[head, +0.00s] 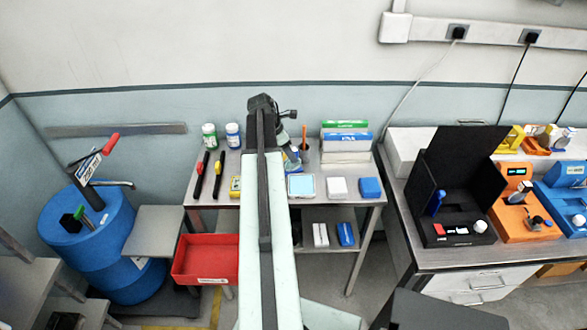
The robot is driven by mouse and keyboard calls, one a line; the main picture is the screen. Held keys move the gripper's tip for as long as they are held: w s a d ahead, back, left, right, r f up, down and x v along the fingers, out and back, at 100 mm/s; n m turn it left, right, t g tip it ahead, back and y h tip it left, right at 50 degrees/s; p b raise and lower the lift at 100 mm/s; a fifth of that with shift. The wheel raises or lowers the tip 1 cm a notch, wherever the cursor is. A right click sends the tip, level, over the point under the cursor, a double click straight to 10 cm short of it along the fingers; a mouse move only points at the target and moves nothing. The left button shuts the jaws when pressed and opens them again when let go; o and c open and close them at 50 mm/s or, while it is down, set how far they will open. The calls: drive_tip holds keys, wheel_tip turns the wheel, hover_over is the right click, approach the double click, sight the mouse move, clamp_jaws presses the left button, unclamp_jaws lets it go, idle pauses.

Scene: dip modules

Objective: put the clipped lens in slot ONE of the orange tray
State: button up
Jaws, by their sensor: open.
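My arm reaches up through the middle of the head view. It ends in a dark wrist and gripper (283,115) above the small metal table. The jaws are open, with nothing seen between them, though the fingers are hard to make out. An orange tray-like unit (508,220) stands on the bench at the right, far from my gripper. A small dark and silver part (537,221) is on it. Slot ONE cannot be read at this size. I cannot tell any thing here for certain as the clipped lens.
A black hooded unit (455,232) and a blue unit (570,205) flank the orange one. The metal table (220,203) carries bottles, pens and boxes. A red bin (205,262) and a blue drum (115,250) are at the left. Floor shows between table and bench.

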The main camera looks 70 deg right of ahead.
drive_tip(key=b, duration=0.5)
hover_over(293, 171)
drive_tip(key=f, duration=0.5)
drive_tip(key=shift+w+d, duration=0.15)
drive_tip(key=shift+d, duration=0.1)
drive_tip(key=shift+r, duration=0.15)
clamp_jaws()
